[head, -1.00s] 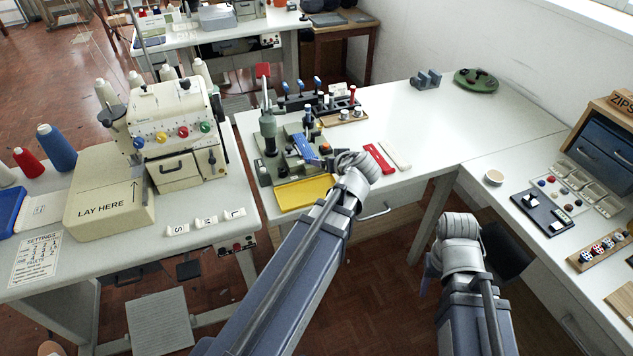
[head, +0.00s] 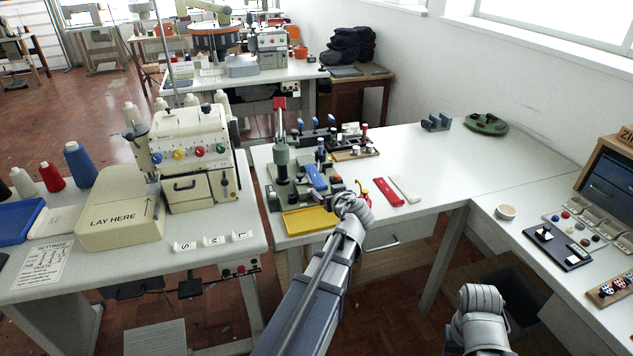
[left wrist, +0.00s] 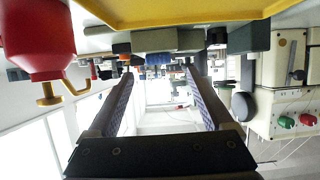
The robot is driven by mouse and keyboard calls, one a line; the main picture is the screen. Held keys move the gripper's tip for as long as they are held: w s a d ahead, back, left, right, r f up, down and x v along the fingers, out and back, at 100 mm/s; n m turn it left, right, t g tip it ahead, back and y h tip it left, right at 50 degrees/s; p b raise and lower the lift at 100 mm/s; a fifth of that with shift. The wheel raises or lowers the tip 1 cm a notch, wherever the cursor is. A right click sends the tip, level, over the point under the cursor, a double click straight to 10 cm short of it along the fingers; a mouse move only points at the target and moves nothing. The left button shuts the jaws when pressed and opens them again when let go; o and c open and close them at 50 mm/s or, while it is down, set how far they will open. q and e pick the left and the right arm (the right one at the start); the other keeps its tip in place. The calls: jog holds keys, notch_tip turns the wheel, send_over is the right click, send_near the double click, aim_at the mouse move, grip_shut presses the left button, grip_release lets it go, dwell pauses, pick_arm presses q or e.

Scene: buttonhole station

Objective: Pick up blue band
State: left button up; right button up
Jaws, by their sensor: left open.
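A blue band (head: 316,177) lies on the grey machine on the middle table, behind the yellow tray (head: 309,220). A blue patch (left wrist: 158,58) shows beyond my fingers in the left wrist view; I cannot tell if it is the band. A red band (head: 387,192) and a white band (head: 405,189) lie on the table to the right. My left gripper (left wrist: 158,73) is open and empty. In the head view its wrist is at the table's front edge, right of the tray, and hides its fingers. My right arm is low at the right; its gripper is out of sight.
A red oil can (left wrist: 38,40) with a brass spout stands close beside my left gripper. The yellow tray's edge is also close in the wrist view. The white table (head: 440,165) is clear right of the bands. The sewing machine (head: 195,160) stands left.

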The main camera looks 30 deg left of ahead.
aim_at(323, 187)
pick_arm(q)
jog(key=b+x, duration=0.2)
jog(key=x, duration=0.3)
jog(key=shift+w+f, duration=0.1)
jog(key=shift+w, duration=0.1)
jog(key=shift+s, duration=0.1)
grip_shut()
dwell(0.4)
notch_tip(323, 187, up, 15)
jog(key=p, duration=1.5)
dwell(0.5)
